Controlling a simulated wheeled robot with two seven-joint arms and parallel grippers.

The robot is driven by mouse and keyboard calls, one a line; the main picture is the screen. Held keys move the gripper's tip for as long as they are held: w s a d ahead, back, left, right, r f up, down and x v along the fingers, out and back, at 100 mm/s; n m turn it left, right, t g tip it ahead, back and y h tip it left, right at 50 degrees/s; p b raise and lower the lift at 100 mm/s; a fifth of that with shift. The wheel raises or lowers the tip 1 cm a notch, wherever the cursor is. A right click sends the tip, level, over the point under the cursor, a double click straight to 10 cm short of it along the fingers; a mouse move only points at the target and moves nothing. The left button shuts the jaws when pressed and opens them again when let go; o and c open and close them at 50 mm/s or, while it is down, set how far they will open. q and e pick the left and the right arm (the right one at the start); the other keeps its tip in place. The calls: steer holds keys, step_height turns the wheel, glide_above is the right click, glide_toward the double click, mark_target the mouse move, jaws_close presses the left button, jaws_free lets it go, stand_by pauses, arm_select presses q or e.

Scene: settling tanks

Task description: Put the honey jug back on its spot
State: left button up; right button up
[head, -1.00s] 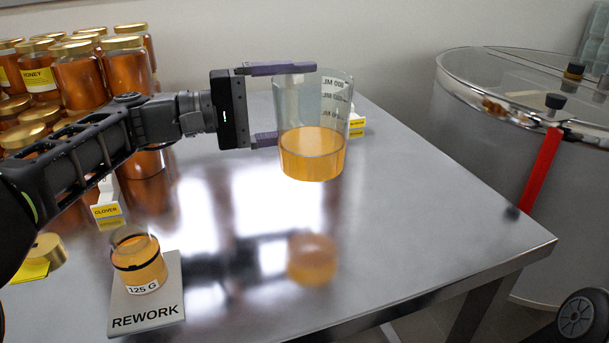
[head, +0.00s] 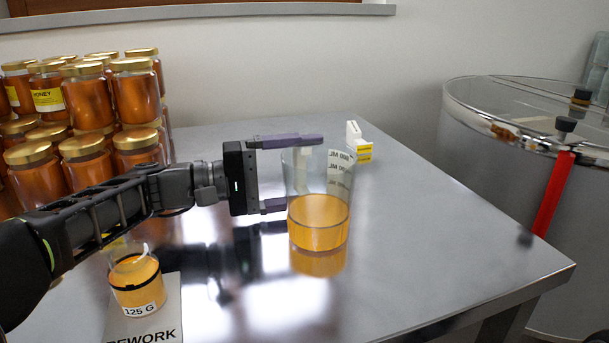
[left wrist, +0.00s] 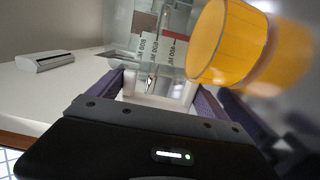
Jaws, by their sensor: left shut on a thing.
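The honey jug (head: 318,222) is a clear beaker with measure marks, part filled with amber honey. It is upright over the steel table (head: 420,230). Its base is at or just above the top, as its reflection almost meets it. My left gripper (head: 304,172) comes in from the left and is shut on the jug's side wall. In the left wrist view the jug (left wrist: 228,45) shows sideways between the fingers. I cannot make out a marked spot under the jug. My right gripper is not in view.
Several stacked honey jars (head: 85,100) stand at the back left. A small 125 G jar (head: 137,284) sits on the REWORK card (head: 150,322) at the front left. A white and yellow sign (head: 358,143) stands behind the jug. A steel tank (head: 480,140) is right. The table's right is clear.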

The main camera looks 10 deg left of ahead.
arm_select(q)
steer(key=o, duration=1.9)
steer(key=shift+f, duration=0.1)
steer(key=shift+r, duration=0.25)
steer(key=p+v, duration=0.1)
steer(key=v, duration=0.6)
steer(key=shift+s+a+f, duration=0.15)
steer(key=shift+a, duration=0.05)
